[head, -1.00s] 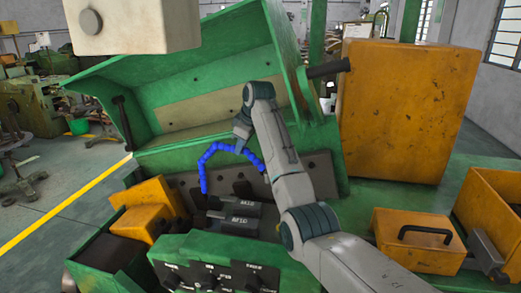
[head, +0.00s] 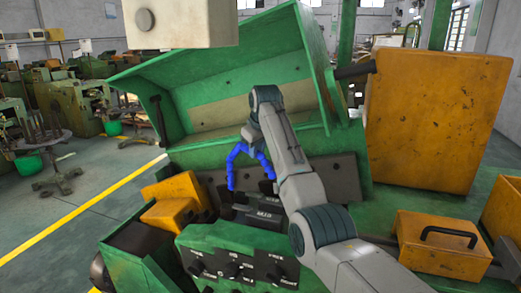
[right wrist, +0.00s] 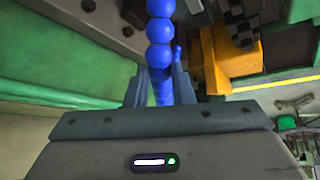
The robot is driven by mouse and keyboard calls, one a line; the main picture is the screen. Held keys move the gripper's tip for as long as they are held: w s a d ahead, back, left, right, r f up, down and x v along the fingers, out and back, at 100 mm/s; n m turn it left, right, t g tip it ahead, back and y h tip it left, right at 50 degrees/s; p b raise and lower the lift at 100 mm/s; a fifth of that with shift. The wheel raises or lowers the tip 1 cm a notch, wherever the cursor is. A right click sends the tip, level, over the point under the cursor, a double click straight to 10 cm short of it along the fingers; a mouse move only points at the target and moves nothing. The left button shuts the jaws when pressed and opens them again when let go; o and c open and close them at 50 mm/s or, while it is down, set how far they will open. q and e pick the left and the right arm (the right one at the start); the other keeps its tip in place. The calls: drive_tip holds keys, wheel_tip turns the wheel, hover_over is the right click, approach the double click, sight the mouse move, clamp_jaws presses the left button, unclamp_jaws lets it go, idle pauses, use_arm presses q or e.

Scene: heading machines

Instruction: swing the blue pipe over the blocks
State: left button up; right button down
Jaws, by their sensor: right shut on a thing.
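The blue pipe (head: 232,165) is a beaded, jointed hose arching over the machine bed, with one end hanging down at the left. It also shows in the right wrist view (right wrist: 160,32), running up between the fingers. My right gripper (head: 247,138) is above the pipe and shut on it; its fingers also show in the right wrist view (right wrist: 158,82). The dark grey blocks (head: 263,214) with white lettering lie on the bed, below the pipe's hanging end. My arm hides the right end of the pipe. My left gripper is out of view.
The green machine hood (head: 215,75) stands open behind my right arm. A large orange box (head: 435,120) is at the right, with a smaller handled orange box (head: 440,245) below it. The black control panel (head: 238,265) is in front. Open floor (head: 70,210) lies left.

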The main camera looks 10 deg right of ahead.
drive_tip(key=shift+f, duration=0.2)
drive_tip(key=c, duration=1.5)
unclamp_jaws()
drive_tip(key=shift+o, duration=1.2)
drive_tip(key=shift+w, duration=0.1)
drive_tip(key=shift+w+a, duration=0.1)
drive_tip(key=shift+w, duration=0.1)
drive_tip(key=b+v, duration=0.5)
drive_tip(key=v, duration=0.5)
drive_tip(key=shift+r, duration=0.35)
drive_tip(key=shift+s+f, duration=0.1)
